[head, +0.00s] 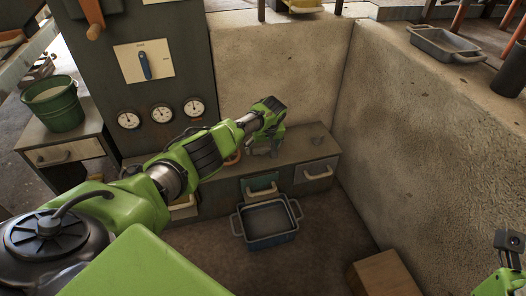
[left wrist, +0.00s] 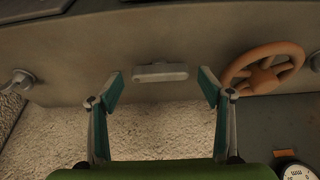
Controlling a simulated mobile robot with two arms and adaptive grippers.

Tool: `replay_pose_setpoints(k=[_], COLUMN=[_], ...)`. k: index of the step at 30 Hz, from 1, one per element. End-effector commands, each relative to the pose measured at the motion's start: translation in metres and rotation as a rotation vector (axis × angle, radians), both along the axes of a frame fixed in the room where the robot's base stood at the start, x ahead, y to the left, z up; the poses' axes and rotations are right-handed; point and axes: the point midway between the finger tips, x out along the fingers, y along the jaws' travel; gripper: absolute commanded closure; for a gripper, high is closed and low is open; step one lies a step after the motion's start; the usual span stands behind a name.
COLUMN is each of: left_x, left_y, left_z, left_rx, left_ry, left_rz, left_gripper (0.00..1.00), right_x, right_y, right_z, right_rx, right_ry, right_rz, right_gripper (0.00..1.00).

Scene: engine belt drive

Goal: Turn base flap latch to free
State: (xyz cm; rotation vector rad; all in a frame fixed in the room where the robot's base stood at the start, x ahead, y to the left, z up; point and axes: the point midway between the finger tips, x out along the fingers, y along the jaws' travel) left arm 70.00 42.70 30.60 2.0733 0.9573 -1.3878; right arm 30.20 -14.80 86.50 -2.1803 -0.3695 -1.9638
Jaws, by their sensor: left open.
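A pale grey bar-shaped handle (left wrist: 160,72), which looks like the base flap latch, lies crosswise on the ledge top in the left wrist view. My left gripper (left wrist: 160,88) is open, its two teal-padded fingers apart on either side of the bar and not visibly touching it. In the head view my left gripper (head: 262,148) reaches down over the ledge and hides the bar. Only part of my right arm shows at the lower right edge; its fingers are out of view.
An orange handwheel (left wrist: 264,68) is close beside the right finger in the left wrist view, and a grey knob (left wrist: 18,82) is at its left. A blue-grey tray (head: 268,238) stands on the floor below drawers. Gauges (head: 162,113) and a lever panel (head: 144,62) are behind my left arm.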

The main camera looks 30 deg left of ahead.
Motion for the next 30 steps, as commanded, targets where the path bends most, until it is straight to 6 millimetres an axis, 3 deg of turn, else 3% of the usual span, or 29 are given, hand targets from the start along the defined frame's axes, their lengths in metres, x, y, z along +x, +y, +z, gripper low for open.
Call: replay_pose_setpoints(k=[11,15,16,30], left_x=[0.0011,0.0009,0.0009,-0.0008], left_y=[0.001,0.0011,0.0011,0.0015], left_z=[-0.0022,-0.0023,-0.0024,-0.0007], left_rx=[-0.001,-0.001,-0.001,-0.002], left_ry=[-0.001,-0.001,-0.001,0.001], left_rz=[0.0,0.0,0.0,-0.081], left_gripper=[0.28,0.64,0.66,0.66], right_x=[0.0004,0.0004,0.0005,-0.0013], right_y=[0.0005,0.0005,0.0005,-0.0012], right_z=[0.0021,0.002,0.002,0.003], right_rx=[-0.001,-0.002,-0.002,0.004], right_ry=[-0.009,-0.008,-0.008,0.015], right_rz=[0.0,0.0,0.0,0.001], right_gripper=[0.6,0.6,0.6,0.6])
